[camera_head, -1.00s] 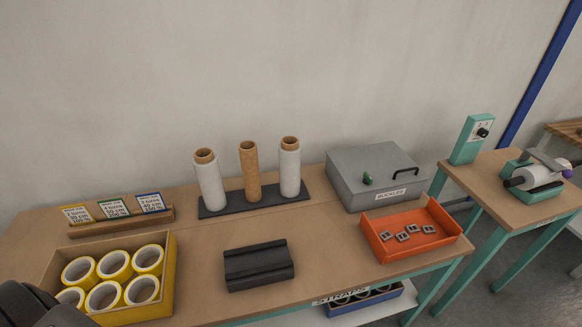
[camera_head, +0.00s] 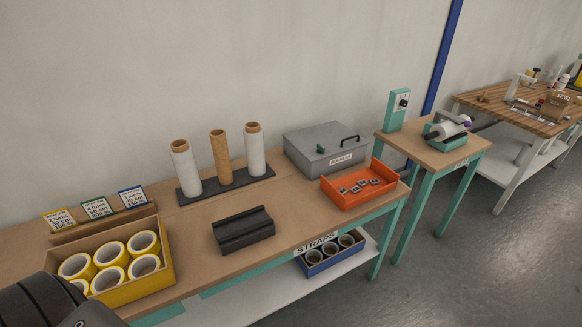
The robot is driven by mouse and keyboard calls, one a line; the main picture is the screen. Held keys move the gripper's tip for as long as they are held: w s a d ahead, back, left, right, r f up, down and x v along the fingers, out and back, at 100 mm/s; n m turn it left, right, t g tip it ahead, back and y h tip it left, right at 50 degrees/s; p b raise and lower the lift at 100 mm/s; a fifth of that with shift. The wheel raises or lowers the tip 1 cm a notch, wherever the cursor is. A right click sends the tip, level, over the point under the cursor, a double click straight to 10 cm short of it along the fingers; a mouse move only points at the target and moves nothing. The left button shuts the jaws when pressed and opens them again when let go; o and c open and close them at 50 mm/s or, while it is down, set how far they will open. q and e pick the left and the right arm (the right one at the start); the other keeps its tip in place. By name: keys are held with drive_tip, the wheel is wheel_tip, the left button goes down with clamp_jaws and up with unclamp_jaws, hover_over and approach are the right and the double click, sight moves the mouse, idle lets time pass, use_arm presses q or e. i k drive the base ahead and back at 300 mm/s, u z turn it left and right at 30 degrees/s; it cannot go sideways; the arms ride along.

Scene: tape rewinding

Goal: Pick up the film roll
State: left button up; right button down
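Two white film rolls, the left one (camera_head: 186,169) and the right one (camera_head: 254,150), stand upright on a dark base (camera_head: 213,190) at the back of the bench. A brown roll (camera_head: 221,158) stands between them, with no white wrap showing. Another white roll (camera_head: 450,128) lies in a teal device on the small table at right. A dark part of my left arm shows at the bottom left, in front of the tape box. Neither gripper's fingertips are in view.
A yellow-sided box (camera_head: 146,290) of tape rolls is at front left, with cards (camera_head: 97,208) behind it. A black grooved block (camera_head: 243,231), an orange tray (camera_head: 362,200) of buckles and a grey case (camera_head: 318,152) share the bench (camera_head: 293,216). A blue straps bin (camera_head: 330,260) is below.

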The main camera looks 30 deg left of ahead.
sight(253, 133)
drive_tip(key=z, duration=0.15)
drive_tip(key=k, duration=0.45)
drive_tip(key=z, duration=0.8)
drive_tip(key=i, duration=1.3)
drive_tip(key=u, duration=0.4)
drive_tip(key=i, duration=0.8)
drive_tip(key=u, duration=0.7)
